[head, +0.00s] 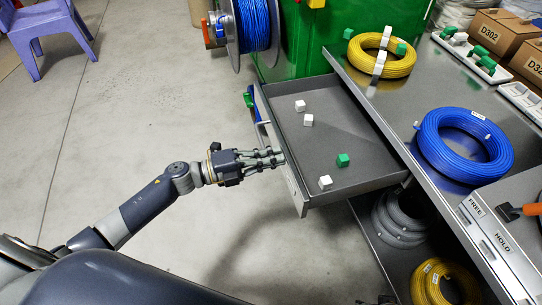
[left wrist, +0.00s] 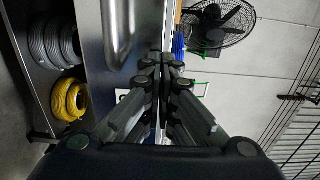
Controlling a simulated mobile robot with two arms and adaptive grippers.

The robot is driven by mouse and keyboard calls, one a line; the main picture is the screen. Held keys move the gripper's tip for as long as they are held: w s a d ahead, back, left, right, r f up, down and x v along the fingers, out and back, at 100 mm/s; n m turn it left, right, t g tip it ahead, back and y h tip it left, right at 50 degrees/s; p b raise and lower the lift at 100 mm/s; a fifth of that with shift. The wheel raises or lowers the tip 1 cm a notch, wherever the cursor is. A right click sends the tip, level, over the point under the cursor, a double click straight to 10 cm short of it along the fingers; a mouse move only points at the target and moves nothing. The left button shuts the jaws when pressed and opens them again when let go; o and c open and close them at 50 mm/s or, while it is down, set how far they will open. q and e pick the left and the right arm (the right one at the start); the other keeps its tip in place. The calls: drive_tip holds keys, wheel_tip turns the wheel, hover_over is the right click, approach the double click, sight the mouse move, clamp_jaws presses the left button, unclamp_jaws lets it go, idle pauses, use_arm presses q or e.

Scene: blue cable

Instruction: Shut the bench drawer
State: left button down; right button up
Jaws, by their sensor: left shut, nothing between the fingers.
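The bench drawer (head: 335,120) is a grey metal tray pulled out of the bench (head: 395,105) toward the left in the head view. Several small white and green cubes lie in it. My left gripper (head: 281,157) is shut and empty, with its fingertips at the drawer's front face; I cannot tell whether they touch it. In the left wrist view the shut fingertips (left wrist: 162,60) lie beside a metal surface with a curved handle (left wrist: 120,35). My right gripper is not in view.
Yellow (head: 400,62) and blue (head: 432,150) cable coils lie on the bench top. More coils, grey (head: 395,222) and yellow (head: 428,285), sit on the shelf below. A green cabinet (head: 325,35) and a blue cable reel (head: 253,25) stand behind. The floor left of the drawer is clear.

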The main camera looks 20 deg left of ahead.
use_arm(q)
drive_tip(key=shift+d, duration=0.1)
drive_tip(key=x, duration=1.1)
drive_tip(key=shift+w+r, duration=0.1)
drive_tip(key=b+x, duration=0.1)
drive_tip(key=x, duration=0.5)
drive_tip(key=shift+w+d, duration=0.15)
drive_tip(key=shift+d, duration=0.1)
drive_tip(key=b, duration=0.1)
hover_over(353, 153)
drive_tip(key=a, duration=0.1)
drive_tip(key=shift+s, duration=0.45)
drive_tip(key=shift+w+d+b, duration=0.3)
drive_tip(key=shift+w+d, duration=0.15)
drive_tip(key=shift+d, duration=0.15)
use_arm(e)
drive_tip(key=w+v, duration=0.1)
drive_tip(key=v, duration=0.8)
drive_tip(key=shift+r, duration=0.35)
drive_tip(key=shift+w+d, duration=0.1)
